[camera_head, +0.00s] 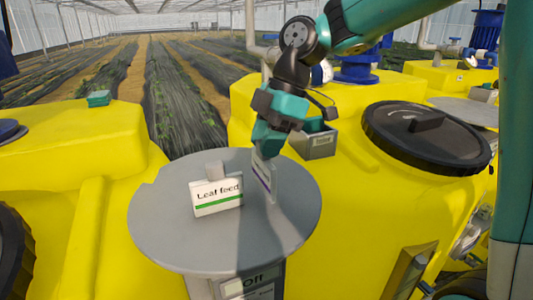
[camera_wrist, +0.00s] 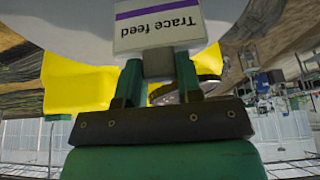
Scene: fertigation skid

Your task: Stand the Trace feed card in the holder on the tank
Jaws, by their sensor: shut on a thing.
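The Trace feed card (camera_head: 264,177) is white with a purple stripe and is seen nearly edge-on in the head view. My gripper (camera_head: 268,150) is shut on the grey tab at its top. In the wrist view, the card (camera_wrist: 158,25) reads upside down, its tab between both fingers of my gripper (camera_wrist: 159,66). The card hangs roughly upright at the round grey table; I cannot tell whether its lower edge touches. A grey box-like holder (camera_head: 317,147) with a small label sits on the yellow tank (camera_head: 345,190), behind and right of my gripper, which partly hides it.
The Leaf feed card (camera_head: 217,197), with a green stripe, stands on the round grey table (camera_head: 165,235), left of the held card. A black tank lid (camera_head: 428,145) lies to the right. Another yellow tank (camera_head: 80,150) with a small green block (camera_head: 98,98) stands at left.

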